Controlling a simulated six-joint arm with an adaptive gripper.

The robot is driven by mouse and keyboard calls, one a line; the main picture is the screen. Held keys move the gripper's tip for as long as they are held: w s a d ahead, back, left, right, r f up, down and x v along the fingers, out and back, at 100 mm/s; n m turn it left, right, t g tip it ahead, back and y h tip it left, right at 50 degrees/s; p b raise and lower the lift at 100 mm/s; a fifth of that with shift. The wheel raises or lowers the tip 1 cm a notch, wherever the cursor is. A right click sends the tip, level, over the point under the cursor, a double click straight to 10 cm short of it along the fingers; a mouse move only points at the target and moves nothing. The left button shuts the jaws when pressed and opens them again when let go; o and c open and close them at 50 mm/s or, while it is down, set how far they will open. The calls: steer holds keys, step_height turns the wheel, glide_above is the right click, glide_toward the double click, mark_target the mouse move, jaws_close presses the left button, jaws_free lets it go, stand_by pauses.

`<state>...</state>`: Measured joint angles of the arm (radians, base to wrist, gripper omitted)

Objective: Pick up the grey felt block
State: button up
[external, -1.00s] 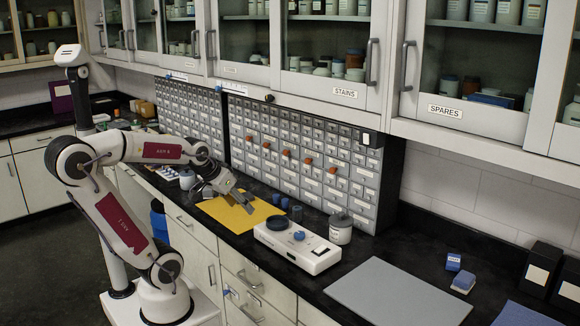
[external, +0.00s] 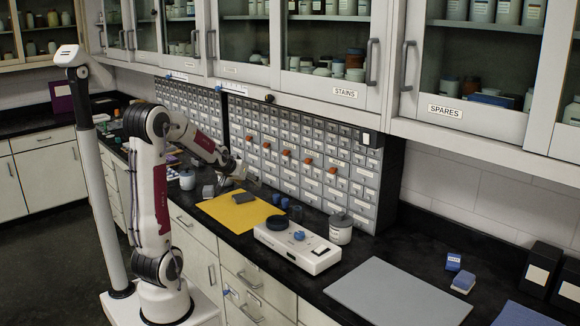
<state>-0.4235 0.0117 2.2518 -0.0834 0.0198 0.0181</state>
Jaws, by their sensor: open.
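A dark grey block (external: 242,197), which looks like the felt block, lies flat on the yellow mat (external: 222,214) near its back edge. My gripper (external: 246,176) is open, raised above and behind that block, close to the drawer cabinet. It is apart from the block, and nothing shows between its fingers. A smaller grey piece (external: 208,191) sits at the mat's left back edge; its material cannot be told.
A white device (external: 297,252) with a dark round dish and a blue knob stands right of the mat. A white-grey jar (external: 340,230) is behind it. The drawer cabinet (external: 300,160) closes off the back. The grey pad (external: 395,292) at right is bare.

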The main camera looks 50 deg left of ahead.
steer(key=w+a+f+n+y, duration=0.1)
steer(key=a+f+y, duration=0.15)
steer(key=a, duration=0.55)
steer(key=w+a+f+n+y, duration=0.1)
steer(key=w+a+f+n, duration=0.1)
steer(key=a+f, duration=0.35)
steer(key=n+y, duration=0.2)
steer(key=y, duration=0.1)
glide_toward(208, 190)
steer(key=shift+g, duration=0.3)
steer(key=w+a, duration=0.1)
steer(key=w, duration=0.1)
steer(key=w+a+f, duration=0.1)
steer(key=w+a, duration=0.1)
steer(key=shift+f, duration=0.2)
steer(key=shift+s+a+f, duration=0.25)
steer(key=shift+a, duration=0.2)
steer(key=shift+x, duration=1.25)
steer(key=shift+a, duration=0.15)
steer(key=shift+x, duration=2.45)
steer(key=shift+a, duration=0.1)
